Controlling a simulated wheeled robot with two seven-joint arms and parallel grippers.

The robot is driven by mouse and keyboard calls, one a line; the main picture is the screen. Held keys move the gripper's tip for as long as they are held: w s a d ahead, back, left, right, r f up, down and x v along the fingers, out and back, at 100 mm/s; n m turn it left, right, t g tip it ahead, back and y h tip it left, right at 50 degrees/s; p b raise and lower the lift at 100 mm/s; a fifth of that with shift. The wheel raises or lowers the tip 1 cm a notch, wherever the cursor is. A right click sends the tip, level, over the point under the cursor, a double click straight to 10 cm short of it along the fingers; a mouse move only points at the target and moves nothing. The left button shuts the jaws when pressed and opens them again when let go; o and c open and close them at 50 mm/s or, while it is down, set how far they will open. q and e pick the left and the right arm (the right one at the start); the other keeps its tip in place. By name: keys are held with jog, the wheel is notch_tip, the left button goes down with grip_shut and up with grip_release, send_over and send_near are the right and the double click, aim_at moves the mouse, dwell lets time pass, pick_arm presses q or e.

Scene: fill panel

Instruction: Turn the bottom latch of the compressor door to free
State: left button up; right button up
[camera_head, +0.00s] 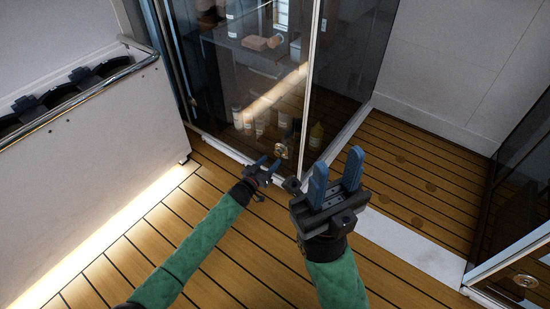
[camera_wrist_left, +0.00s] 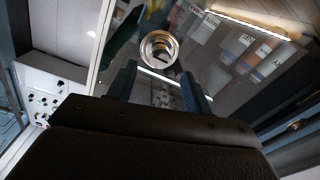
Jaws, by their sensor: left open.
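The compressor door (camera_head: 262,75) is a dark glass panel with a light metal frame. Its bottom latch (camera_head: 281,150) is a small round metal fitting low on the glass near the frame edge. In the left wrist view the latch (camera_wrist_left: 158,48) is a round metal ring just beyond and between my fingertips. My left gripper (camera_head: 268,165) is open with its fingers pointing at the latch, seemingly short of it; contact cannot be told. My right gripper (camera_head: 338,172) is open and empty, raised in front of the door's right side, with blue fingers pointing up.
Several bottles (camera_head: 256,122) stand behind the glass. A white cabinet with a metal rail (camera_head: 85,85) stands at the left. Another glass door (camera_head: 520,190) with a round fitting is at the lower right. The slatted wooden floor (camera_head: 240,260) is clear.

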aim_at(277, 154)
pick_arm(q)
jog(key=shift+b+x, duration=0.6)
jog(key=shift+x, duration=1.55)
jog(key=c, duration=1)
